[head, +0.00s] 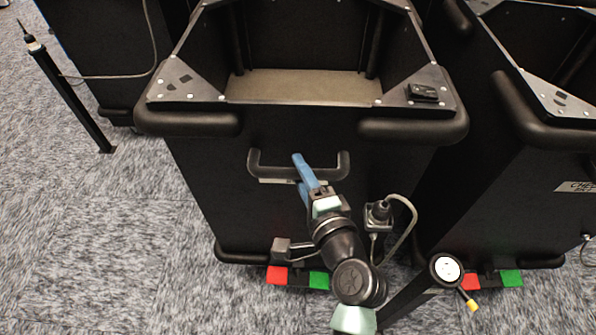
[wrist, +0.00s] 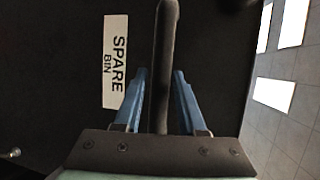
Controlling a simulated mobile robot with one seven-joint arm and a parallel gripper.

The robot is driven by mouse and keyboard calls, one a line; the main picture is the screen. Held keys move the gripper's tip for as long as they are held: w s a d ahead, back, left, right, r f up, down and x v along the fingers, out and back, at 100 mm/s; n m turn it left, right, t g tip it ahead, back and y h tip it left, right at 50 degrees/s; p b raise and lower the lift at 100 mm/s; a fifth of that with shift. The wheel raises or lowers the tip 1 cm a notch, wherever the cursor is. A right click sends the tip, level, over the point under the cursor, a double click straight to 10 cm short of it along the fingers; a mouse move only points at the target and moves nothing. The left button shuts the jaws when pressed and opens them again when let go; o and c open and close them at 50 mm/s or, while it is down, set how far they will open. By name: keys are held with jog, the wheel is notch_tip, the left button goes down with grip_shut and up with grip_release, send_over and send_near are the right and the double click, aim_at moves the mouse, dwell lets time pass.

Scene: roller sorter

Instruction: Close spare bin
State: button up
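The spare bin (head: 215,160) is a tall black open-topped box in the middle of the head view. A black bar handle (head: 334,172) sits on its front face. In the wrist view a white label (wrist: 116,62) reads "SPARE BIN" beside the handle (wrist: 164,40). My gripper (head: 301,172) has blue fingers and is at the handle. In the wrist view my gripper (wrist: 160,74) is open, with one finger on each side of the handle and gaps showing between. The bin's far lower parts are hidden.
A second black bin (head: 500,160) stands close on the right. Red and green foot pads (head: 318,280) lie at the spare bin's base. A plug with a cable (head: 378,215) is on its front. A thin black post (head: 70,100) stands at left. Grey carpet is free at lower left.

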jog(key=shift+o, duration=1)
jog(key=v, duration=1.3)
jog(key=shift+p, duration=0.45)
jog(key=shift+w+a+r, duration=0.1)
jog(key=shift+r, duration=0.05)
